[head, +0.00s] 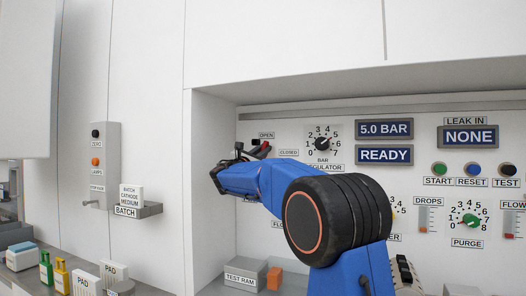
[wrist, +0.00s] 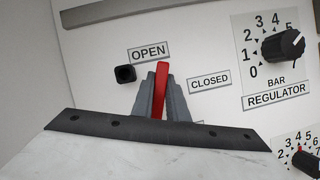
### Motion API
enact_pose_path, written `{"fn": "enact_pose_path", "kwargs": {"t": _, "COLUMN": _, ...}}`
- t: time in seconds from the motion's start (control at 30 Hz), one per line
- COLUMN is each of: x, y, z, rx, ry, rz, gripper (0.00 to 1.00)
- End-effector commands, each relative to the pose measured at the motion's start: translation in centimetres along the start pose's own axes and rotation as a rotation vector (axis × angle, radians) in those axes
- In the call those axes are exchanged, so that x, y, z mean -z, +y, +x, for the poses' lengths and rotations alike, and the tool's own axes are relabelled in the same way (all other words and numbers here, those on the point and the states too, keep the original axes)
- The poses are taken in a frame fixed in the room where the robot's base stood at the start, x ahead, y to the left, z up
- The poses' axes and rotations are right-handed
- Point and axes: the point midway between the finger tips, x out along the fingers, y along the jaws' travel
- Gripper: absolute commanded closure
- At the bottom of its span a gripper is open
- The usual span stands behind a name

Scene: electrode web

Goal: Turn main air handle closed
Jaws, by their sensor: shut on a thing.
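The main air handle (wrist: 162,78) is a red lever, seen in the wrist view between the OPEN label (wrist: 149,52) and the CLOSED label (wrist: 209,81). It stands nearly upright there, its top end closer to OPEN. My gripper (wrist: 161,100) is shut on the handle, a grey finger on each side. The handle's lower part is hidden by the fingers and gripper body. In the head view a bit of the red handle (head: 263,148) shows beyond my blue arm, below the OPEN label (head: 266,135) and left of the CLOSED label (head: 288,153).
A black square knob (wrist: 125,74) sits left of the handle. The bar regulator dial (wrist: 283,46) is to the right. The displays read 5.0 BAR (head: 384,129) and READY (head: 384,155). An orange block (head: 274,278) and the test ram box (head: 246,272) lie below.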

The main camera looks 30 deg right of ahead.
Motion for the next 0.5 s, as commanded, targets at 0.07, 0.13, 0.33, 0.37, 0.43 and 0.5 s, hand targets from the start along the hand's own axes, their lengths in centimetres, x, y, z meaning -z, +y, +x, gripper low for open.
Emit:
{"fn": "enact_pose_path", "kwargs": {"t": 0.07, "x": 0.0, "y": -0.05, "z": -0.03, "rx": 0.028, "ry": 0.0, "rz": 0.068, "gripper": 1.0}}
{"fn": "enact_pose_path", "kwargs": {"t": 0.13, "x": 0.01, "y": -0.13, "z": -0.05, "rx": 0.053, "ry": 0.001, "rz": 0.129, "gripper": 1.0}}
{"fn": "enact_pose_path", "kwargs": {"t": 0.33, "x": 0.14, "y": -0.41, "z": -0.08, "rx": 0.126, "ry": 0.001, "rz": 0.304, "gripper": 1.0}}
{"fn": "enact_pose_path", "kwargs": {"t": 0.37, "x": 0.11, "y": -0.44, "z": -0.08, "rx": 0.137, "ry": 0.0, "rz": 0.331, "gripper": 1.0}}
{"fn": "enact_pose_path", "kwargs": {"t": 0.43, "x": 0.1, "y": -0.58, "z": -0.08, "rx": 0.163, "ry": 0.0, "rz": 0.393, "gripper": 1.0}}
{"fn": "enact_pose_path", "kwargs": {"t": 0.5, "x": 0.17, "y": -0.67, "z": -0.09, "rx": 0.189, "ry": 0.001, "rz": 0.454, "gripper": 1.0}}
